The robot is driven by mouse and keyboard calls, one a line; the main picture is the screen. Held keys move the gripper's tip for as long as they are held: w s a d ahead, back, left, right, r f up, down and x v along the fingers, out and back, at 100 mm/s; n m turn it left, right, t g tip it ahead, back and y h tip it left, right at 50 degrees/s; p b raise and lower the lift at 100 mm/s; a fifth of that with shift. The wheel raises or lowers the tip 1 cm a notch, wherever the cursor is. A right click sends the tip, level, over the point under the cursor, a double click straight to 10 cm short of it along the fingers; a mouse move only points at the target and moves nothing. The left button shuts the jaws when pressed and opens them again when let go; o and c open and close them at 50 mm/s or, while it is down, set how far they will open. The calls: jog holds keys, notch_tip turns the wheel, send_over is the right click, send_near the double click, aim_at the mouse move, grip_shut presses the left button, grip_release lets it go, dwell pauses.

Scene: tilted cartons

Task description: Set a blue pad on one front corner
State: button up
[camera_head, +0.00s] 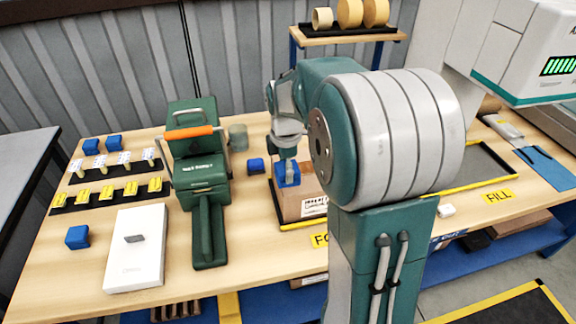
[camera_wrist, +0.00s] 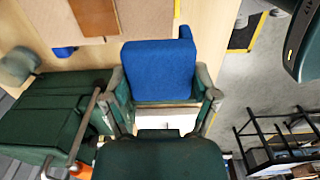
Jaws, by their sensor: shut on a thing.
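My gripper (camera_head: 288,160) points down and is shut on a blue pad (camera_head: 288,178). In the wrist view the pad (camera_wrist: 158,70) fills the space between the two fingers of my gripper (camera_wrist: 165,98). My arm hides the carton's right part. Other blue pads lie on the table: one (camera_head: 256,165) just left of the carton, one (camera_head: 77,237) at front left, and two (camera_head: 90,147) (camera_head: 114,142) at the back left.
A green sealing machine (camera_head: 198,180) with an orange handle stands left of the carton. A white box (camera_head: 135,250) lies at the front left. Rows of yellow clips (camera_head: 108,193) and white tags (camera_head: 104,163) lie behind it. Tape rolls (camera_head: 350,13) sit on a back shelf.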

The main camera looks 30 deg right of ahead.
aim_at(287, 192)
jog(key=shift+f, duration=3.1)
jog(key=shift+f, duration=0.4)
jog(key=o, duration=0.6)
jog(key=shift+r, duration=3.5)
